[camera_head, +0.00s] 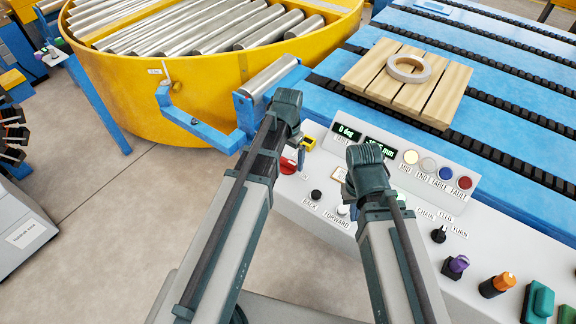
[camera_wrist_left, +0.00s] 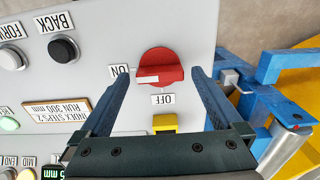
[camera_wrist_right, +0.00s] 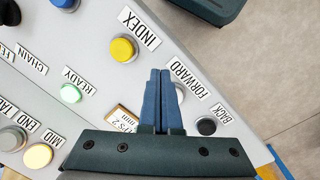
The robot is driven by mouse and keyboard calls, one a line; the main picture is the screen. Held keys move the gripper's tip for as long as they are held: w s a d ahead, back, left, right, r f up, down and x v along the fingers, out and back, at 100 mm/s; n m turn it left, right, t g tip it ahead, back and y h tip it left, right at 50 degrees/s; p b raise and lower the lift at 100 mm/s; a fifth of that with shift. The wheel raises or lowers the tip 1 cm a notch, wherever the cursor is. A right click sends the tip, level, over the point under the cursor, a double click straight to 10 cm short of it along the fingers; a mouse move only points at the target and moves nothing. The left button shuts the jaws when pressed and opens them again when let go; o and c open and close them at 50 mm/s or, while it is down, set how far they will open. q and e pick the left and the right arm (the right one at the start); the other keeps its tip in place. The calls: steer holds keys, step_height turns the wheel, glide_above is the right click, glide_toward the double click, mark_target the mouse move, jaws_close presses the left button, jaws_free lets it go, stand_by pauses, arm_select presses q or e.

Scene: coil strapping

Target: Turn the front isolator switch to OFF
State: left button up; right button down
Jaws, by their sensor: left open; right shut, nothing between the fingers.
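The front isolator switch is a red rotary knob (camera_wrist_left: 160,62) on the grey panel, also showing in the head view (camera_head: 288,166). Its white mark points toward the ON label (camera_wrist_left: 120,70); the OFF label (camera_wrist_left: 163,99) sits at a right angle to that. My left gripper (camera_wrist_left: 161,74) is open, with one blue finger on each side of the knob and a visible gap to it. In the head view my left wrist partly blocks the area around the switch. My right gripper (camera_wrist_right: 165,73) is shut and empty over the panel near the FORWARD button (camera_wrist_right: 180,92).
The panel holds the BACK button (camera_head: 316,194), a yellow part (camera_wrist_left: 165,122) beside the switch, indicator lamps (camera_head: 445,173) and several knobs. A blue roller bracket (camera_wrist_left: 275,60) stands close beside the panel. A wooden pallet with a ring (camera_head: 410,68) lies behind.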

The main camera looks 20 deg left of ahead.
arm_select(q)
steer(key=shift+f, duration=0.4)
arm_select(e)
steer(key=shift+f, duration=0.35)
arm_select(q)
steer(key=c, duration=1.3)
